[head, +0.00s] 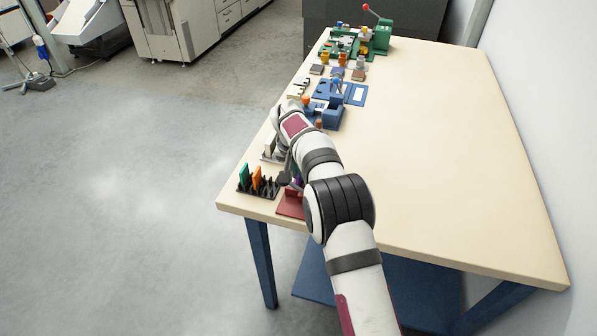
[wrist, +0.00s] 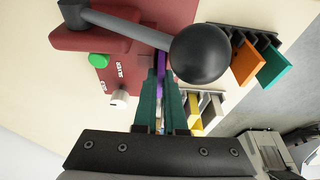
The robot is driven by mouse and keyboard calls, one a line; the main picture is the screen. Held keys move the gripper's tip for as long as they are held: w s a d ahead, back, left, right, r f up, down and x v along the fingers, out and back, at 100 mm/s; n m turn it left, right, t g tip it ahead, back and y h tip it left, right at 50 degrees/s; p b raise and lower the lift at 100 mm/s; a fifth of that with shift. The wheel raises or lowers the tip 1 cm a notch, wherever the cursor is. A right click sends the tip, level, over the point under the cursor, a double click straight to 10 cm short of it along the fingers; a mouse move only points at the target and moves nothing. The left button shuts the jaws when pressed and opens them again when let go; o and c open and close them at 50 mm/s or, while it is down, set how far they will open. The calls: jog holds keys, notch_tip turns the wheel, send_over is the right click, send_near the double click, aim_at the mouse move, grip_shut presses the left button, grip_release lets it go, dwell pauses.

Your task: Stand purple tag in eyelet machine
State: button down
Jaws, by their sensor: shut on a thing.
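The purple tag (wrist: 162,66) stands on edge between my gripper's teal fingers (wrist: 163,85) in the wrist view, and my gripper is shut on it. Its far end is at the red eyelet machine (wrist: 180,18); I cannot tell whether it touches or sits in the machine. The machine's grey lever with a black ball knob (wrist: 200,53) hangs close beside the tag and covers part of the view. In the head view a bit of the tag (head: 298,183) shows beside my arm, above the machine's red base (head: 289,205). My fingertips are hidden there.
A black rack (head: 262,190) holding orange and green tags stands left of the machine near the table corner. Another holder with yellow and grey pieces (wrist: 200,108) is beside my fingers. Blue (head: 328,114) and green (head: 375,40) machines stand farther back. The table's right side is clear.

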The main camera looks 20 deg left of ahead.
jog(key=shift+f, duration=0.55)
jog(key=c, duration=1.3)
grip_release()
jog(key=shift+o, duration=0.2)
jog(key=v, duration=1.1)
